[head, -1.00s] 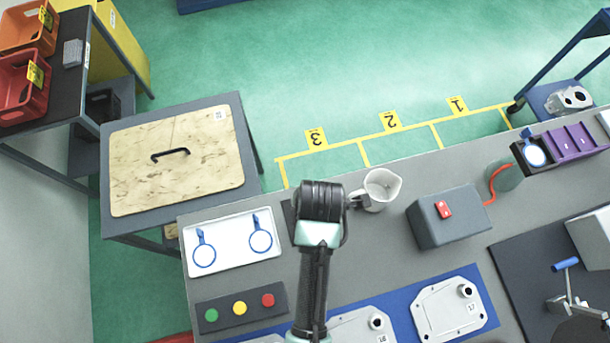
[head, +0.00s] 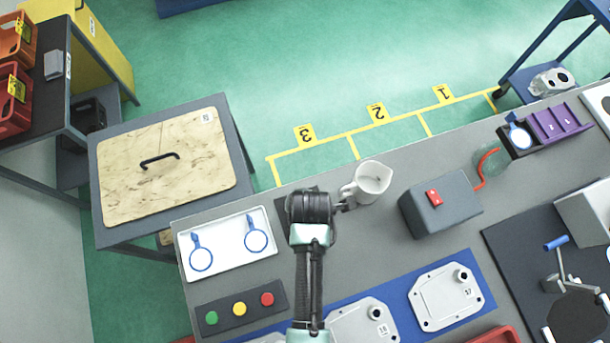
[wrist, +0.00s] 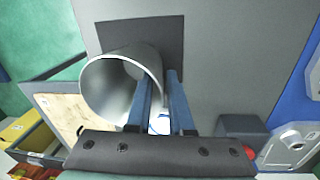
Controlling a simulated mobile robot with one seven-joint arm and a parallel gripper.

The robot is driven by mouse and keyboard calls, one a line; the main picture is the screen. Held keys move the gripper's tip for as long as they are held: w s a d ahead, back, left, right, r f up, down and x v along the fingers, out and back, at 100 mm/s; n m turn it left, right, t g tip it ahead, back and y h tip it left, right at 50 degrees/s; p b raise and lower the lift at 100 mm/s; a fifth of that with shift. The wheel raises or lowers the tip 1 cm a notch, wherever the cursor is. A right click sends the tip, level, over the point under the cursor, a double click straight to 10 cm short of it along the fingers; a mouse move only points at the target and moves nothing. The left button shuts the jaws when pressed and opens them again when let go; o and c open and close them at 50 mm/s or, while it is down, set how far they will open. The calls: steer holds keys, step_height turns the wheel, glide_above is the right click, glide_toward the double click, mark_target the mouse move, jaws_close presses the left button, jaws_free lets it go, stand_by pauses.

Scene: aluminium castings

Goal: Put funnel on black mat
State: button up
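The funnel (head: 373,178) is a pale, wide-mouthed vessel just right of my gripper (head: 346,207) in the head view. In the wrist view the funnel (wrist: 105,88) shows as a silvery cylinder with its open mouth towards the lower left. My gripper (wrist: 160,78) has one blue finger inside the mouth and one outside, shut on the wall. The funnel appears held above the table. The black mat (wrist: 150,32) is a dark square behind it, partly covered by the funnel. In the head view my arm hides most of the mat (head: 283,203).
A grey box with a red switch (head: 440,212) stands right of the funnel. A white tray with blue rings (head: 228,262) and a button box (head: 240,308) lie to the left. Metal plates on a blue mat (head: 478,268) lie nearer me. Bare grey table (head: 370,245) lies between.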

steer(key=shift+o, duration=0.8)
step_height(320, 180, up, 12)
steer(key=s, duration=0.1)
steer(key=w+r+m+t, duration=0.6)
steer(key=w+r+t, duration=0.2)
steer(key=w+r, duration=0.8)
steer(key=w+r+m+t, duration=0.2)
steer(key=r+t, duration=0.1)
steer(key=r, duration=0.6)
steer(key=w+r+m+t, duration=0.2)
steer(key=r+t, duration=0.1)
steer(key=r, duration=0.5)
steer(key=s+r+m+t, duration=0.3)
steer(key=s+r+t, duration=0.1)
steer(key=r, duration=0.7)
steer(key=s+r+m+t, duration=0.3)
steer(key=s+r+t, duration=0.1)
steer(key=r, duration=0.7)
steer(key=s+r+m+t, duration=0.3)
steer(key=r+t, duration=0.1)
steer(key=r, duration=0.7)
steer(key=shift+s+a+m, duration=0.15)
steer(key=shift+s+m, duration=0.25)
